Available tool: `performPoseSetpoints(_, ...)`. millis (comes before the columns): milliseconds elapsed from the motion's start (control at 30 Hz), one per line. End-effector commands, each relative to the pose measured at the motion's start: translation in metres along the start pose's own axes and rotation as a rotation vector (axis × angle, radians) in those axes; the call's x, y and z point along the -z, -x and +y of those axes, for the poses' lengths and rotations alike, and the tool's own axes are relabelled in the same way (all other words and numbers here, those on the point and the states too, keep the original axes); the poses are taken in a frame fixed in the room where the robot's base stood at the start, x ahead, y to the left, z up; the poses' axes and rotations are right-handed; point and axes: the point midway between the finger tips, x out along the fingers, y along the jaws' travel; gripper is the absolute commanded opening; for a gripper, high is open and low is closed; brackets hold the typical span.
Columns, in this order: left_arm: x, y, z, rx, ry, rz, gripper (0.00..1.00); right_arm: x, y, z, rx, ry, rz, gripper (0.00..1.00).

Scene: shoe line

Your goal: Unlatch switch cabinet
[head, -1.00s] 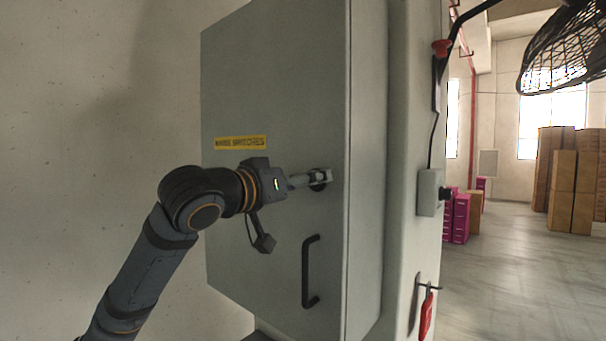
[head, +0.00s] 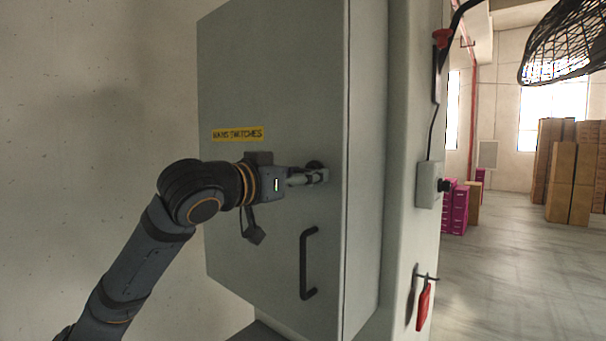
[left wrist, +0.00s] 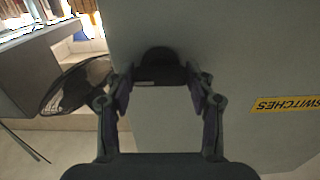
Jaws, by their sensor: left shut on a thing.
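The grey switch cabinet (head: 265,85) stands against the wall with its door shut. A yellow "switches" label (head: 237,134) is on the door, and it also shows upside down in the left wrist view (left wrist: 285,105). The round black latch base (head: 315,164) sits near the door's right edge, and it shows ahead of the fingers in the left wrist view (left wrist: 158,68). The fingers hide much of the handle in the head view. My right gripper is out of view.
A black bar handle (head: 308,263) sticks out of the door below my gripper. A grey box with a black knob (head: 430,185) and a red tag on a hook (head: 424,305) are on the column to the right. A black fan cage (head: 565,40) hangs at upper right.

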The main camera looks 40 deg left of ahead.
Motion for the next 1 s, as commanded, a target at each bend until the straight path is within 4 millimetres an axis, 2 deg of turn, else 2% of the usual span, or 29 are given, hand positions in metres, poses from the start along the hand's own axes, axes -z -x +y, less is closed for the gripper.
performPoseSetpoints(167,0.001,0.0,0.0,0.001,-0.002,0.004,0.23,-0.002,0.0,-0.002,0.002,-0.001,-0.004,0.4)
performPoseSetpoints(200,0.001,0.0,0.0,0.001,-0.002,0.004,0.58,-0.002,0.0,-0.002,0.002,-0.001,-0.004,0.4)
performPoseSetpoints(333,0.001,0.0,0.0,0.001,-0.001,0.003,0.76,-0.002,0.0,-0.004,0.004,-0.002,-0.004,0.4)
performPoseSetpoints(733,0.004,0.0,-0.001,0.001,0.003,0.005,0.77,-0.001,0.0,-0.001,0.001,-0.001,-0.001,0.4)
performPoseSetpoints(1000,0.03,0.001,0.002,-0.009,0.007,0.009,0.77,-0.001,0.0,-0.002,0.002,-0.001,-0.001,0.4)
